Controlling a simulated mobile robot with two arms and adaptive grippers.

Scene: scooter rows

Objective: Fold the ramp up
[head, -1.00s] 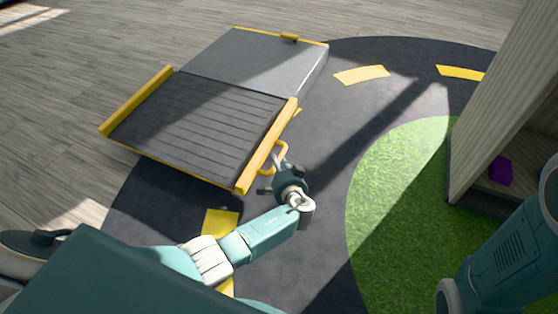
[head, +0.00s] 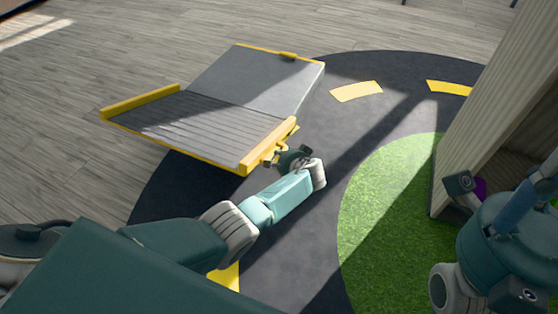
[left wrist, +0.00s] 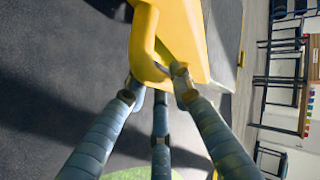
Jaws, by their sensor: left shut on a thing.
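The ramp (head: 205,127) is a dark ribbed panel with yellow side rails, joined along its far edge to a grey platform (head: 262,80). Its near end is tilted up off the floor. A yellow handle (left wrist: 143,45) sticks out from the ramp's right rail. My left gripper (head: 285,155) is at this handle. In the left wrist view its blue fingers (left wrist: 158,85) are shut around the handle's bar. Part of my right gripper (head: 500,225) shows at the lower right, away from the ramp; its fingertips are not clear.
A pale wooden cabinet (head: 490,110) stands at the right, with a purple thing (head: 479,189) partly hidden inside. Green turf (head: 385,200) and a dark mat (head: 330,120) with yellow marks cover the floor. Wooden floor at the left is clear. Tables and chairs (left wrist: 285,85) stand farther off.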

